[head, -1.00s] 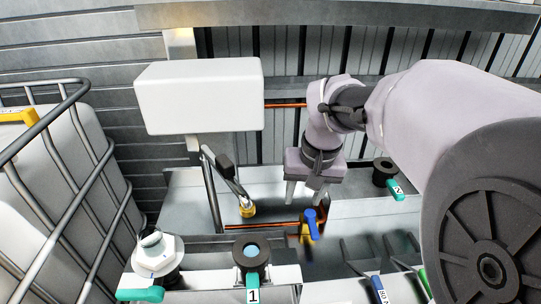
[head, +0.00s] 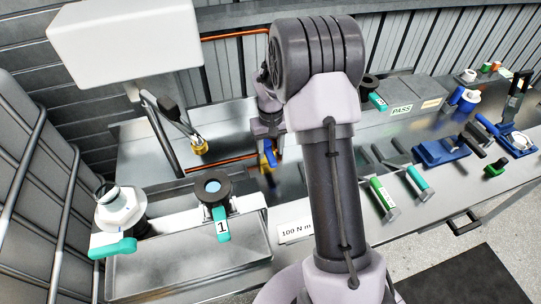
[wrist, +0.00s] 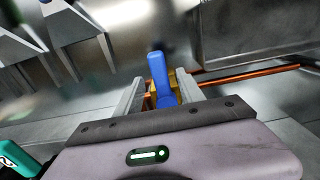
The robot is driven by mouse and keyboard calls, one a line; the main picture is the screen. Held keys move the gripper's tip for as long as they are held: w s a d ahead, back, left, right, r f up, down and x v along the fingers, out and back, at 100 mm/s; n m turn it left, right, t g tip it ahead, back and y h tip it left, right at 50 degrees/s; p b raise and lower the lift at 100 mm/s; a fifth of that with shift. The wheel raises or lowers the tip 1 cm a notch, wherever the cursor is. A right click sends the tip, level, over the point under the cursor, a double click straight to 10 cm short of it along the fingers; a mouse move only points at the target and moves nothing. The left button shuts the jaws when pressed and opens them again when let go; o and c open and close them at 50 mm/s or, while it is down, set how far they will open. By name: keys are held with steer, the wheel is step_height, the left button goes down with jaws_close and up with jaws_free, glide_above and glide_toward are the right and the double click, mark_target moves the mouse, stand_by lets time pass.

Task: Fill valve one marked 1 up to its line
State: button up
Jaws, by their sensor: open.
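Valve one is a black round-mouthed fitting (head: 213,188) with a teal handle marked 1 (head: 221,226), at the front of the bench in the head view. Pale blue shows inside its mouth; I cannot make out a line. A brass tap with a blue lever (head: 270,156) is on a copper pipe behind and to its right. My gripper (wrist: 161,88) is open, with the blue lever (wrist: 157,72) between its fingers in the wrist view. I cannot tell whether they touch it. In the head view my arm partly hides the gripper.
A white fitting with a teal handle (head: 120,208) stands left of valve one. A spout with a brass tip (head: 198,146) hangs behind it. A similar valve marked 2 (head: 377,101) is behind my arm. Several tools crowd the bench's right side.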

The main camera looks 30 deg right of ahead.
steer(key=shift+f, duration=0.9)
jaws_close()
steer(key=shift+d+r, duration=0.1)
stand_by(0.7)
